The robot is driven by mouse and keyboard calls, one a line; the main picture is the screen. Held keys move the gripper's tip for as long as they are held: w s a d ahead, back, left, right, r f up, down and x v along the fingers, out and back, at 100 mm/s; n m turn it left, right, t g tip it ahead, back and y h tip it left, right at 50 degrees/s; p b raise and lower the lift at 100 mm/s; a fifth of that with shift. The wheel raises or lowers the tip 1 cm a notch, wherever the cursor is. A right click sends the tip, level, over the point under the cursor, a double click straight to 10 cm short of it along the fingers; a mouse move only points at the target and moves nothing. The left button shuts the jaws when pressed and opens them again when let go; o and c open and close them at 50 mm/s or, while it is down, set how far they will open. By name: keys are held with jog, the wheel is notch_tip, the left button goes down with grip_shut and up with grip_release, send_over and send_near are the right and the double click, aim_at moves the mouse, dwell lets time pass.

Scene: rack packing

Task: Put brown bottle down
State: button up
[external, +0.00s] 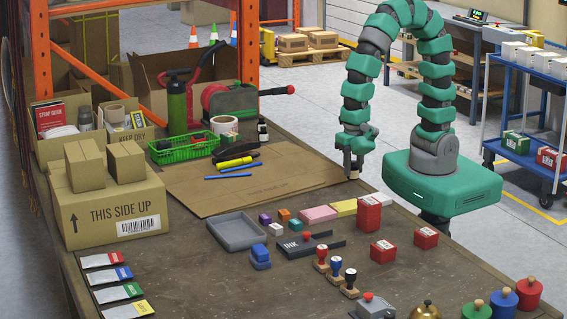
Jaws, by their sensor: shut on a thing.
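My gripper (354,155) points down over the right side of the flat cardboard sheet, near the table's back right edge. It is shut on a small dark item that I take to be the brown bottle (354,173). The bottle looks upright, and its upper part is hidden by the jaws. Its lower end is at or very near the surface; I cannot tell whether it touches.
The cardboard sheet (225,192) has blue pens, a yellow marker (233,163) and a dark item on its left part. A green basket (185,149) stands behind. Red boxes (369,213), sticky notes (318,214) and stamps (335,267) lie in front.

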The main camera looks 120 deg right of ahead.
jog(key=w+d+r+m+p, duration=0.2)
jog(key=w+d+m, duration=0.25)
jog(key=d, duration=0.55)
jog(key=w+d+r+m+p, duration=0.2)
jog(key=w+d+m, duration=0.3)
jog(key=d, duration=0.5)
jog(key=s+d+m+p, duration=0.35)
jog(key=d+m, duration=0.45)
jog(key=d, duration=1.7)
send_over(230, 134)
jog(key=shift+f, duration=2.45)
jog(key=o, duration=1)
jog(key=shift+f, duration=0.1)
